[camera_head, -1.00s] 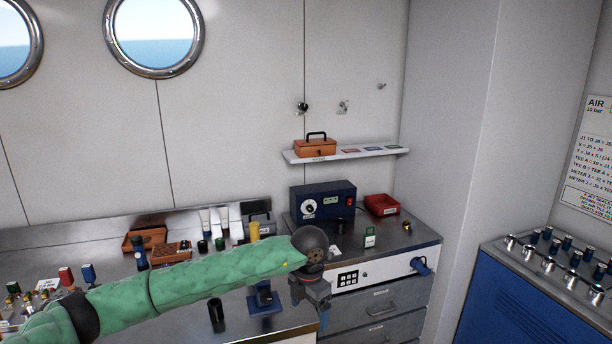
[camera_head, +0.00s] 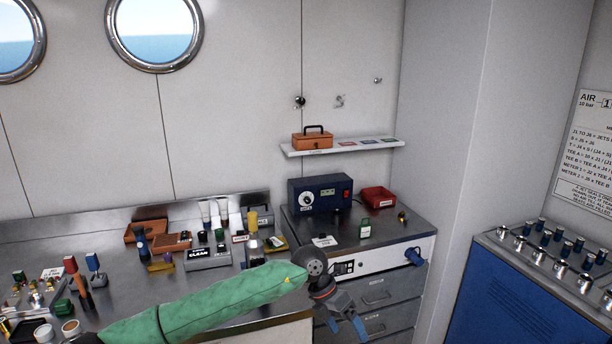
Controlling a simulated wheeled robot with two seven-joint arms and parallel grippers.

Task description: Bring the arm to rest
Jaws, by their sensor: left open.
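My left arm, in a green sleeve, comes in from the lower left of the head view. My left gripper (camera_head: 347,326) hangs at its end, in front of the grey drawers below the counter's front edge. Its fingers point down and are apart, and I see nothing between them. My right gripper and arm do not show.
A steel bench (camera_head: 130,290) holds several bottles, tubes and a box marked CLEAN (camera_head: 208,257). A blue cabinet (camera_head: 530,300) with valves stands at right.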

